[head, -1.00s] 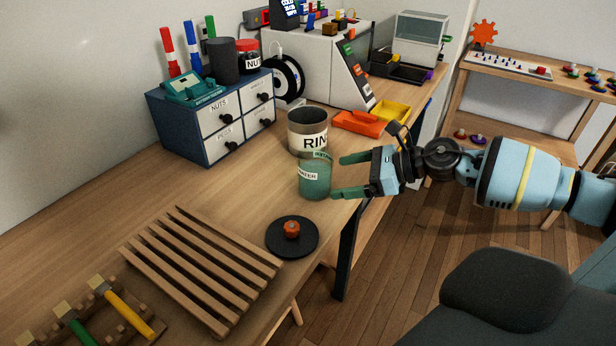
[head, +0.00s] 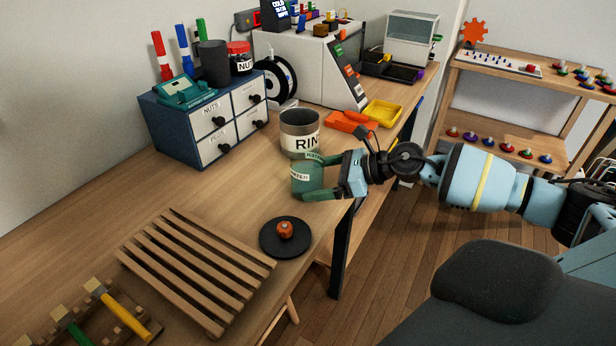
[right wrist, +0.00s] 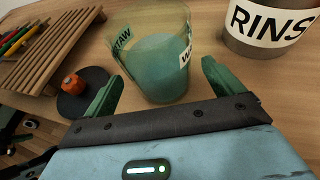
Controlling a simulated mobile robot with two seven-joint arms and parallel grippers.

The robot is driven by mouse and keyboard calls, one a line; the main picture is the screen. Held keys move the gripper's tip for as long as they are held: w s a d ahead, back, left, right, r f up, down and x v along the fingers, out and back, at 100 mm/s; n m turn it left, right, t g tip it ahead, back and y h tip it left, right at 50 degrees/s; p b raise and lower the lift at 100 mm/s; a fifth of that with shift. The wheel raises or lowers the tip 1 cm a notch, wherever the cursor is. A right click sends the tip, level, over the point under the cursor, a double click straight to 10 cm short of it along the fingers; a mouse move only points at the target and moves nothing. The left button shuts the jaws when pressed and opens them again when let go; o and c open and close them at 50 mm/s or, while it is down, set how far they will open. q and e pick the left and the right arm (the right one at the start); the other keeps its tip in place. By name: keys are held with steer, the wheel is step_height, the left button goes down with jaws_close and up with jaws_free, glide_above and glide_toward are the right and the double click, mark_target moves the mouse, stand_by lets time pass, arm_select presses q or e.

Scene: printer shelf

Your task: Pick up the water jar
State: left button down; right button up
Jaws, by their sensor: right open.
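The water jar (head: 301,181) is a greenish, see-through cup with a white label. It stands upright on the wooden table near its right edge, just in front of the rinse jar (head: 299,142). My right gripper (head: 312,177) is open, with its green fingers reaching in from the right around the jar. In the right wrist view the jar (right wrist: 160,70) stands between and just ahead of the spread fingertips (right wrist: 164,76); contact cannot be told. My left gripper is not in view.
A black disc with an orange knob (head: 285,231) and a slatted wooden rack (head: 195,270) lie in front of the jar. An orange tray (head: 350,122) and a drawer cabinet (head: 205,115) are behind. Bare tabletop lies to the jar's left.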

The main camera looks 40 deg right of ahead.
steer(key=shift+r+x, duration=0.2)
steer(key=shift+x, duration=0.95)
steer(key=shift+w+a+f, duration=0.25)
steer(key=shift+w+a, duration=0.05)
steer(key=shift+w, duration=0.1)
steer(key=shift+c, duration=0.4)
steer(key=c, duration=1.2)
steer(key=shift+c, duration=0.4)
steer(key=shift+r, duration=0.1)
